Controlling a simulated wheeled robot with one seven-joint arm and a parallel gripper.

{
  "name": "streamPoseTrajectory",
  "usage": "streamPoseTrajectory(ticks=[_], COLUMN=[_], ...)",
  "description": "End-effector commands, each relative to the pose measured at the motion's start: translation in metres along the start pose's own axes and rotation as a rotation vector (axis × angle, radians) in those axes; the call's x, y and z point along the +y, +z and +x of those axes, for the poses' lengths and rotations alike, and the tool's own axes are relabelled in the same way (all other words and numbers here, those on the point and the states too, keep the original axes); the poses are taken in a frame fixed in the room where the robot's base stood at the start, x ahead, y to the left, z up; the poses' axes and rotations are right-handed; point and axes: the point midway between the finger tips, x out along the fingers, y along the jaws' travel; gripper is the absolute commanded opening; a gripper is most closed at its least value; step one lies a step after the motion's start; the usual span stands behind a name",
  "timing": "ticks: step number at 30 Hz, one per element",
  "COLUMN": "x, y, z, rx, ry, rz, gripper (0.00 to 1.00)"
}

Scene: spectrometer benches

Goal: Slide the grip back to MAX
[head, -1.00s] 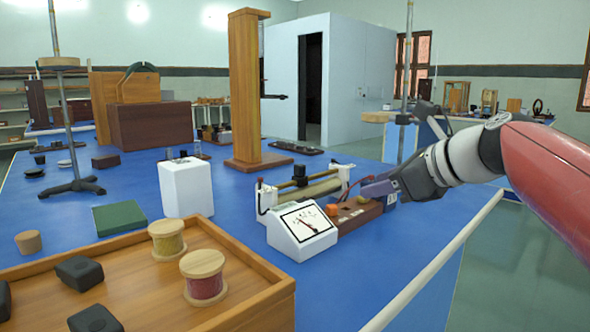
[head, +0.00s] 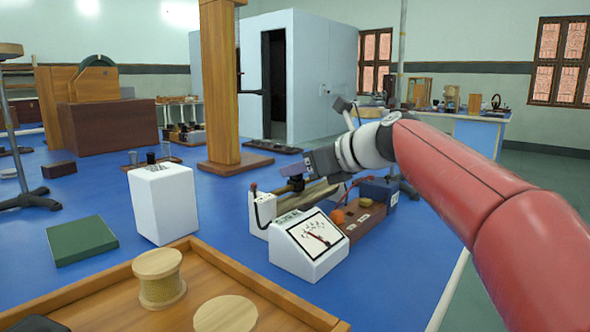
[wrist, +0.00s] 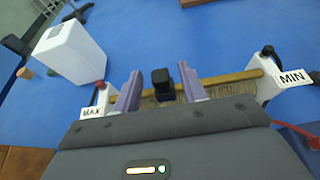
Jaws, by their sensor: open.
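The slide rheostat has white end blocks with a wire-wound tube (wrist: 215,85) between them. In the wrist view its MAX label (wrist: 92,112) is at the left and its MIN label (wrist: 292,78) at the right. The black grip (wrist: 161,84) sits on the bar between them, nearer MAX. My gripper (wrist: 158,70) is open, with one purple finger on each side of the grip and a gap to both. In the head view my gripper (head: 306,166) is over the rheostat's bar and the grip (head: 296,184) shows just below it.
A white meter with a dial (head: 318,234) stands in front of the rheostat. A white block (head: 165,203) stands left, and a wooden tray (head: 265,275) with spools lies in front.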

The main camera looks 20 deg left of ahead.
Motion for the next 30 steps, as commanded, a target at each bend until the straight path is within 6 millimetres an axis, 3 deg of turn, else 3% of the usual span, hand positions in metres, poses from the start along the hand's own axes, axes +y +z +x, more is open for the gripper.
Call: streamPoseTrajectory(ticks=[4, 13, 23, 30], x=[0.000, 0.000, 0.000, 0.002], y=[0.000, 0.000, 0.000, 0.000], z=[0.013, 0.016, 0.016, 0.016], rx=[0.001, 0.000, 0.000, 0.000], ry=[0.000, -0.001, -0.001, -0.001], rz=[-0.001, -0.001, -0.001, -0.002], gripper=[0.42, 0.42, 0.00, 0.00])
